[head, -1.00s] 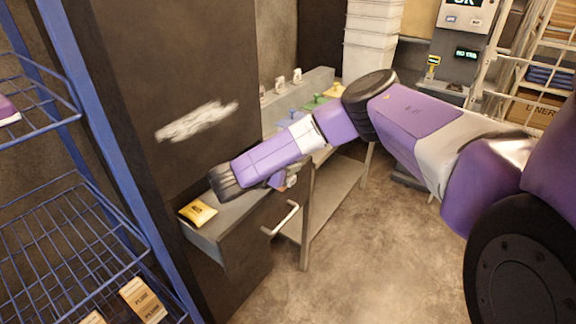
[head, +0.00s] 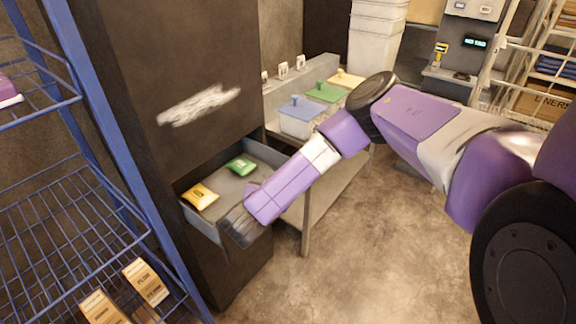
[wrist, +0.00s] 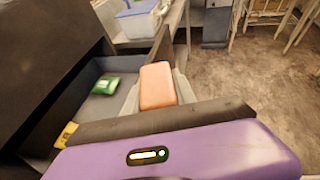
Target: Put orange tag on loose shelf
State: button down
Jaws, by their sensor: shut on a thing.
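My gripper (head: 238,228) is in front of an open grey drawer (head: 264,152). Its fingertips are hidden in the head view. In the wrist view my gripper is shut on an orange tag (wrist: 157,84), a rounded block held between the two pale fingers. The tag is hidden in the head view. A blue wire rack with wire shelves (head: 50,225) stands at the left. I cannot tell which of its shelves is the loose one.
A yellow packet (head: 200,196) and a green packet (head: 241,166) lie in the drawer of the dark cabinet (head: 165,70). Brown labelled boxes (head: 146,281) sit on the lower wire shelf. A bench holds lidded tubs (head: 302,112). The floor at right is open.

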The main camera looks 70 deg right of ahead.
jog(key=a+f+n+t+y, duration=0.4)
jog(key=a+f, duration=0.3)
jog(key=a, duration=0.5)
jog(key=w+a+f+n+t+y, duration=0.1)
jog(key=a+f+n+t+y, duration=0.2)
jog(key=a, duration=0.9)
jog(key=a+f+n+t+y, duration=0.4)
jog(key=a+f+n+y, duration=0.2)
jog(key=a+f+n, duration=0.3)
jog(key=shift+w+a+f+n+t, duration=0.3)
jog(key=shift+a+f, duration=0.8)
jog(key=shift+a, duration=0.65)
